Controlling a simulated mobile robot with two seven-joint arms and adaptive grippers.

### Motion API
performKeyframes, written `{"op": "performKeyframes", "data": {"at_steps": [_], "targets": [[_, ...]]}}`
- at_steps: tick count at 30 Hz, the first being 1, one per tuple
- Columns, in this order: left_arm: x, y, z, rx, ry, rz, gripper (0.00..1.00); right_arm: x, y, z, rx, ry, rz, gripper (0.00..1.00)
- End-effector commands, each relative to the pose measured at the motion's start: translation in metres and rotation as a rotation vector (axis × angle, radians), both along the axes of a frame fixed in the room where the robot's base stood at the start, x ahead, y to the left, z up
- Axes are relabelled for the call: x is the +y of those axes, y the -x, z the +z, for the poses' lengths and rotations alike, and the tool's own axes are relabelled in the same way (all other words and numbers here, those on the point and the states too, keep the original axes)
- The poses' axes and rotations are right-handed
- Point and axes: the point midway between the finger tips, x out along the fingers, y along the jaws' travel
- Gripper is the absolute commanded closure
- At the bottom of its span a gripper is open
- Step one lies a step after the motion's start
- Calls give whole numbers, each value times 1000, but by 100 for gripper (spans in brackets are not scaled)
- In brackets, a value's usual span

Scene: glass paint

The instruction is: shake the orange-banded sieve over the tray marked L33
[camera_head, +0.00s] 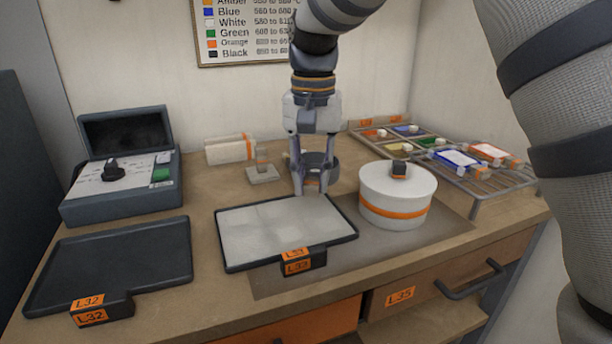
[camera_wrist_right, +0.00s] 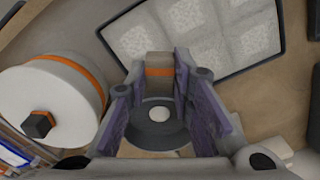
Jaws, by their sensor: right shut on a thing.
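The orange-banded sieve is a dark round body (camera_head: 322,162) with a light handle that carries an orange band. My right gripper (camera_head: 312,182) points down and is shut on the handle, just behind the back right edge of the tray marked L33 (camera_head: 252,266). In the right wrist view the handle (camera_wrist_right: 158,62) lies between the fingers, with the sieve's dark ring (camera_wrist_right: 152,138) and a pale spot in its middle. The tray holds pale, whitish squares and also shows in the wrist view (camera_wrist_right: 283,45). Whether the sieve touches the table is unclear. My left gripper is out of view.
A white lidded drum (camera_head: 385,206) with an orange band stands right of the tray. An empty dark tray marked L32 (camera_head: 110,262) lies left, before a grey device (camera_head: 125,190). A wire rack (camera_head: 492,187) with coloured pieces stands at the right; a white block (camera_head: 228,151) is behind.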

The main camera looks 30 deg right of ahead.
Motion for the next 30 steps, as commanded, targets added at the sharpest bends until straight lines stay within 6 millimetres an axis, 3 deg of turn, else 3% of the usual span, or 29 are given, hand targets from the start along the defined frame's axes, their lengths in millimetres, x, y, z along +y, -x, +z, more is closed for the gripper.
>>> {"op": "performKeyframes", "data": {"at_steps": [11,22,30], "targets": [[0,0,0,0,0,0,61,-2,0,1,-1,1,1,100],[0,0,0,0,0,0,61,-2,0,43,-3,1,1,100],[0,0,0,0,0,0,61,-2,0,50,-1,1,1,100]]}}
